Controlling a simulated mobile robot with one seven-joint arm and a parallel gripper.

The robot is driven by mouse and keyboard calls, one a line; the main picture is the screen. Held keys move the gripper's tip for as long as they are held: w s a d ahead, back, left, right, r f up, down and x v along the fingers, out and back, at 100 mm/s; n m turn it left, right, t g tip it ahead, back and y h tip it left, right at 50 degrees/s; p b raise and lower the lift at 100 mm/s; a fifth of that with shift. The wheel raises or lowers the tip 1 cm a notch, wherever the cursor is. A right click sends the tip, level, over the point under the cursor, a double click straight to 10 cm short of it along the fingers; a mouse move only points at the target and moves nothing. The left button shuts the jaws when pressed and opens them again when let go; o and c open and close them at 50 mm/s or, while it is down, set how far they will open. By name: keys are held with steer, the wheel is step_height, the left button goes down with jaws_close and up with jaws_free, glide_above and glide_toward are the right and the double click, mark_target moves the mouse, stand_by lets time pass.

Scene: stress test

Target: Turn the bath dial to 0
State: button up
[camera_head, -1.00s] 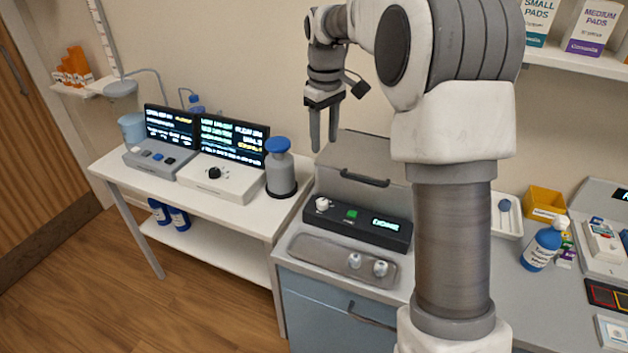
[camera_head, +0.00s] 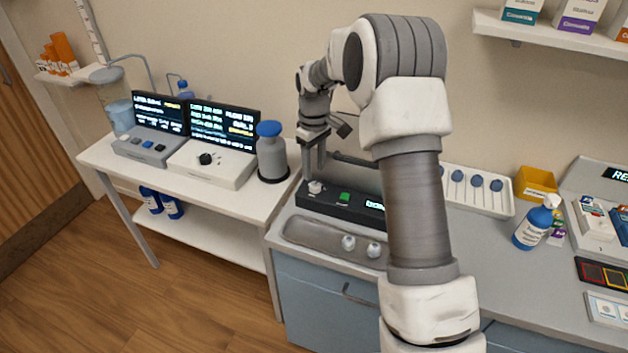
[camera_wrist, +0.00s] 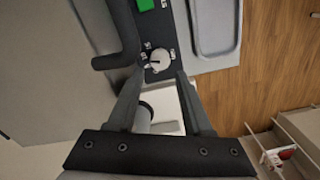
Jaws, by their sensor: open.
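The bath dial is a small white knob (camera_head: 315,187) at the left end of a black control panel (camera_head: 338,203). In the wrist view the dial (camera_wrist: 159,61) sits just beyond and between my fingertips, with small pale marks around it that are too small to read. My gripper (camera_head: 313,170) is above the dial, pointing down. In the wrist view my gripper (camera_wrist: 158,77) is open, its two fingers apart and nothing between them. I cannot tell whether a finger touches the dial. A green button (camera_head: 344,197) and a partly hidden lit display (camera_head: 375,205) are on the same panel.
A dark bar handle (camera_wrist: 126,38) lies close to one finger in the wrist view. A grey bottle with a blue cap (camera_head: 271,155) stands left of the panel. A grey tray (camera_head: 318,238) lies in front. Another device with a black knob (camera_head: 206,158) is farther left.

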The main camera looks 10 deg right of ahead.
mark_target(314, 183)
step_height(314, 183, down, 5)
stand_by(0.3)
jaws_close()
